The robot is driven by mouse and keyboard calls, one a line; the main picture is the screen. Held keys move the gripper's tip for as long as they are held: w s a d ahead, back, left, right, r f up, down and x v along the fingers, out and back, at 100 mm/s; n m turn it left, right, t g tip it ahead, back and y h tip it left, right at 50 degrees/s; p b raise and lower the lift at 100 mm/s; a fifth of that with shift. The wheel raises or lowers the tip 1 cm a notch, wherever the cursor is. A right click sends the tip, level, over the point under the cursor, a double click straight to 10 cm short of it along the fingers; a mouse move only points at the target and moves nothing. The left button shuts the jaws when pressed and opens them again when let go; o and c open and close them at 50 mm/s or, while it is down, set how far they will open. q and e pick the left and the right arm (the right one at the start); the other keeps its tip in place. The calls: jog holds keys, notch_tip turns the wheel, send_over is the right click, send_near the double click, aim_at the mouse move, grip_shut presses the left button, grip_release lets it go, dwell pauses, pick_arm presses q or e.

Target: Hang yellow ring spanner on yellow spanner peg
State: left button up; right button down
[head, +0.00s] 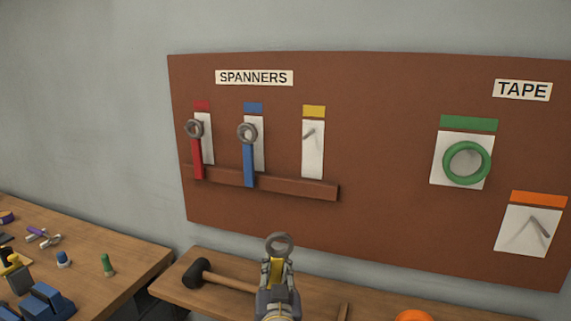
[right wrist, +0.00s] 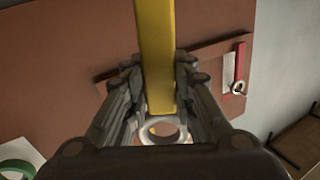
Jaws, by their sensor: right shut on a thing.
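The yellow ring spanner has a grey ring (head: 279,245) and a yellow handle (right wrist: 158,55). My right gripper (head: 277,270) is shut on the handle, with the ring standing above the fingers in the head view. The ring also shows between the fingers in the right wrist view (right wrist: 163,132). The yellow spanner peg (head: 309,133) sticks out of a white panel below a yellow tag and is empty. In the head view the spanner is below and left of this peg, clear of the board. My left gripper is not in view.
A red spanner (head: 197,155) and a blue spanner (head: 248,160) hang left of the peg. A wooden ledge (head: 290,187) crosses below them. Green tape (head: 467,163) hangs at the right. A mallet (head: 197,272) lies on the bench below; tools lie on the left bench.

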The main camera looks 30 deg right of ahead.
jog(key=w+d+r+m+g+h+p, duration=0.2)
jog(key=w+d+r+m+h, duration=0.1)
jog(key=r, duration=0.7)
jog(key=w+d+r+m+g+h+p, duration=0.1)
jog(key=w+d+r+m+g+h, duration=0.2)
jog(key=r, duration=0.8)
jog(key=shift+t, duration=0.3)
jog(key=x, duration=0.4)
jog(key=f+p+x, duration=0.1)
jog(key=x, duration=0.3)
jog(key=f+x, duration=0.1)
jog(key=x, duration=0.3)
jog(key=shift+w+a+f+p, duration=0.1)
jog(key=shift+w+a+p, duration=0.05)
jog(key=shift+w+p, duration=0.15)
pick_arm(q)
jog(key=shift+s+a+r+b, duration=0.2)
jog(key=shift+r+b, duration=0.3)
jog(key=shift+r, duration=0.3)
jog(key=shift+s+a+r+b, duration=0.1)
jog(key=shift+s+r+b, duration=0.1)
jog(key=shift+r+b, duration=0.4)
pick_arm(e)
jog(key=shift+w+d+f, duration=0.25)
jog(key=shift+w+d, duration=0.05)
jog(key=shift+d, duration=0.1)
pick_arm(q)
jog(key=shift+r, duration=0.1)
